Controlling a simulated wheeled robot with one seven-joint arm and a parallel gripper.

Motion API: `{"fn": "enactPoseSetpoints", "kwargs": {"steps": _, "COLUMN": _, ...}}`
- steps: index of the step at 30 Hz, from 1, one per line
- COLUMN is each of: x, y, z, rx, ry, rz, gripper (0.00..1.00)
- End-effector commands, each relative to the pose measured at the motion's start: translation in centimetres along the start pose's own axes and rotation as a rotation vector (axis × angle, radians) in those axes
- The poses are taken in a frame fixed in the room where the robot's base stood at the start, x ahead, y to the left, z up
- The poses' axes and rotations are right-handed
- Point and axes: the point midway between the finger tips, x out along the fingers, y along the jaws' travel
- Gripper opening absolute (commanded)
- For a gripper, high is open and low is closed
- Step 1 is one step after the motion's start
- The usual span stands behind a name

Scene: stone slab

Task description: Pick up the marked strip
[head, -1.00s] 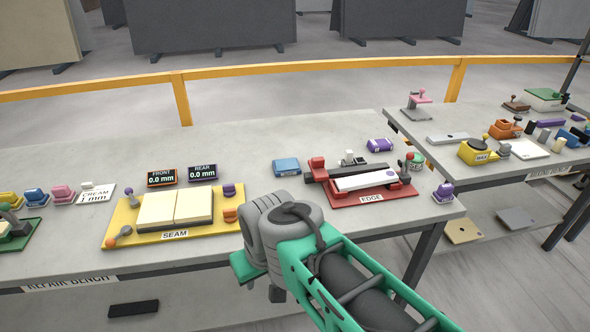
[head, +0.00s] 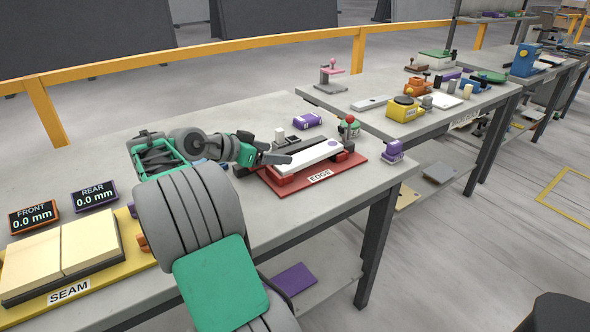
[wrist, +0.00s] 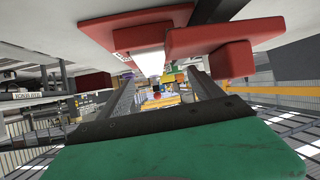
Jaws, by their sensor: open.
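A white strip with a purple dot (head: 308,158) lies in the red fixture labelled EDGE (head: 365,158), with red clamp blocks at its ends. My gripper (head: 280,159) is at the strip's left end in the head view, above the fixture, with nothing seen in its jaws. In the wrist view my open fingers (wrist: 160,88) point towards red blocks (wrist: 210,40) and a bright white piece between them, which looks like the strip (wrist: 150,61). Whether the fingers touch the strip I cannot tell. My arm hides part of the fixture's left side.
A purple stamp (head: 392,152) is at the bench's right edge. The yellow SEAM plate (head: 103,272) is at left. A second bench (head: 345,92) holds another pale strip (head: 371,103).

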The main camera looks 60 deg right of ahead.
Motion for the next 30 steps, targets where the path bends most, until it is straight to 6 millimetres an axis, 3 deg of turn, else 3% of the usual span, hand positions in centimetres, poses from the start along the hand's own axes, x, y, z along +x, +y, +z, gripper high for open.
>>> {"fn": "enactPoseSetpoints", "kwargs": {"steps": 1, "x": 1.4, "y": 0.6, "z": 0.4, "rx": 0.031, "ry": 0.025, "rz": 0.041, "gripper": 0.75}}
{"fn": "enactPoseSetpoints", "kwargs": {"steps": 6, "x": 3.4, "y": 2.0, "z": -0.4, "rx": 0.083, "ry": 0.073, "rz": 0.107, "gripper": 0.75}}
{"fn": "enactPoseSetpoints", "kwargs": {"steps": 18, "x": 9.4, "y": 2.7, "z": -0.6, "rx": 0.079, "ry": 0.07, "rz": 0.104, "gripper": 0.75}}
{"fn": "enactPoseSetpoints", "kwargs": {"steps": 26, "x": 10.1, "y": 2.7, "z": -0.8, "rx": 0.078, "ry": 0.07, "rz": 0.1, "gripper": 0.75}}
{"fn": "enactPoseSetpoints", "kwargs": {"steps": 30, "x": 10.1, "y": 2.7, "z": -0.8, "rx": 0.078, "ry": 0.07, "rz": 0.1, "gripper": 0.66}}
